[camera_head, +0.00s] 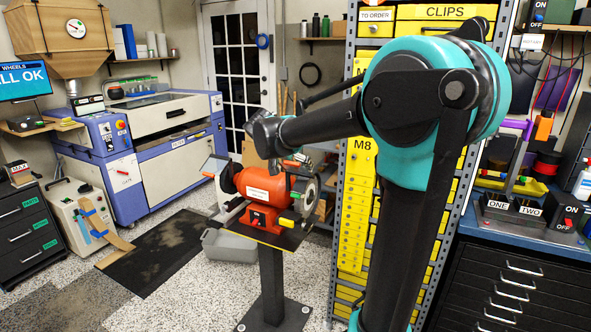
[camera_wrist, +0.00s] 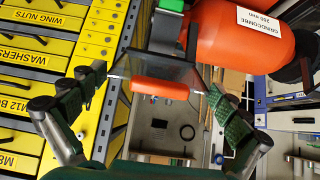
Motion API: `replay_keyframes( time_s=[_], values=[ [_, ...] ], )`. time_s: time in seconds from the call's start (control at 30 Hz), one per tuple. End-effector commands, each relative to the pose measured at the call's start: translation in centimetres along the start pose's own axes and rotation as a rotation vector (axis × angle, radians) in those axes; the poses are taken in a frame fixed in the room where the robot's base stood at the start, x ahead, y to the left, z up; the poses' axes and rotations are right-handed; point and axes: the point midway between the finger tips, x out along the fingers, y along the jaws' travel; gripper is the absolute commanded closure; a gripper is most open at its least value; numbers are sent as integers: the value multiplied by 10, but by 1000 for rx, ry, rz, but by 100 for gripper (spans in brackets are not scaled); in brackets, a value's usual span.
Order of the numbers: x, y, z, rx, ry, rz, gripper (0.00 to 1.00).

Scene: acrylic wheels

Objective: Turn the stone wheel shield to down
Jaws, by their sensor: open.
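The red bench grinder (camera_head: 262,186) stands on a pedestal, and its body (camera_wrist: 245,35) fills the upper right of the wrist view. A clear shield (camera_wrist: 135,66) with an orange grip bar (camera_wrist: 160,89) is in the middle of the wrist view. My gripper (camera_wrist: 155,83) is open, with one green-padded finger on each side of the shield and bar. I cannot tell whether either finger touches them. In the head view my arm hides part of the grinder's top, and the gripper is hard to make out there.
A yellow drawer rack (camera_head: 358,200) stands close to the right of the grinder. A blue and white machine (camera_head: 175,135) stands at the back left. A grey bin (camera_head: 229,246) sits on the floor beside the pedestal. Open floor lies at front left.

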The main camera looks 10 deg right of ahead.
Motion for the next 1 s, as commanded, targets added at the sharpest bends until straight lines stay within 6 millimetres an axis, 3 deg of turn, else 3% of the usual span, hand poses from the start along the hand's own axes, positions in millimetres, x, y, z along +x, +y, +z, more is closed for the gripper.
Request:
replay_keyframes(
  time_s=[0.23,0.6,1.0],
  values=[
    [26,0,0,1,0,0,0],
    [30,0,0,0,0,0,1],
    [30,0,0,0,0,0,51]
  ],
)
